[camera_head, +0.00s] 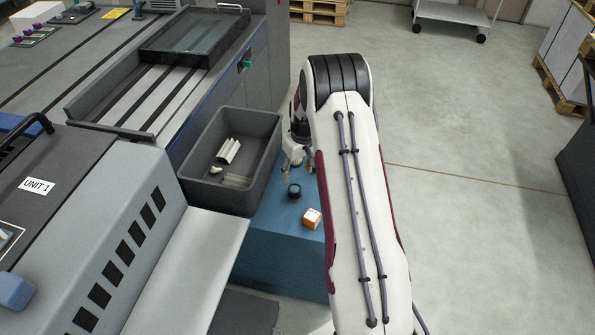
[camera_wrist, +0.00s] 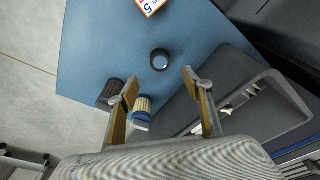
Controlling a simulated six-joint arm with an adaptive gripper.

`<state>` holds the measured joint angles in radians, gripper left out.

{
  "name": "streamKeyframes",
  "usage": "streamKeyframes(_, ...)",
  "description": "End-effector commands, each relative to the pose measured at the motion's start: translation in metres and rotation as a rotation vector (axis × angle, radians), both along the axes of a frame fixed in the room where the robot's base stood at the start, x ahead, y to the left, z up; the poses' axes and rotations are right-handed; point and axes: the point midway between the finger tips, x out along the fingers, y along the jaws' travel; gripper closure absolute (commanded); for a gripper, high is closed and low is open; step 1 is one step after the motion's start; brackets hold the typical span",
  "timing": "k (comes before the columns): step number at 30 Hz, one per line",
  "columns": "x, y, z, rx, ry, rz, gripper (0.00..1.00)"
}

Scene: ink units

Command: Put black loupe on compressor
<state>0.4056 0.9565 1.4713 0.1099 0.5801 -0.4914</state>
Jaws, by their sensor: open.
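The black loupe (camera_head: 294,190) is a small dark ring standing on a blue surface (camera_head: 265,250), between the grey bin and a small orange and white box. In the wrist view the loupe (camera_wrist: 159,60) lies just beyond the tips of my gripper (camera_wrist: 160,80), near the line midway between them. The gripper is open and empty, its two tan-padded fingers apart. In the head view my gripper (camera_head: 297,160) is partly hidden by my arm, above and behind the loupe. I cannot tell which thing is the compressor; the blue block under the loupe may be it.
A grey bin (camera_head: 195,190) with white pieces inside stands left of the loupe. The orange and white box (camera_head: 312,218) sits close by. In the wrist view a dark ribbed cylinder (camera_wrist: 110,92) and a tan and blue item (camera_wrist: 142,107) are near the left finger.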

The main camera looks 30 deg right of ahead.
Motion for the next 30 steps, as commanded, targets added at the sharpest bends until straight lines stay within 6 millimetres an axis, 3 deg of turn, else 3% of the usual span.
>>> streamKeyframes(5, 0.001, 0.002, 0.005, -0.001, -0.003, 0.001, 0.50)
streamKeyframes(10, 0.001, 0.010, 0.027, -0.005, -0.013, 0.003, 0.50)
streamKeyframes(20, -0.009, 0.041, 0.107, -0.016, -0.050, 0.006, 0.50)
streamKeyframes(30, -0.035, 0.080, 0.187, -0.024, -0.090, 0.007, 0.50)
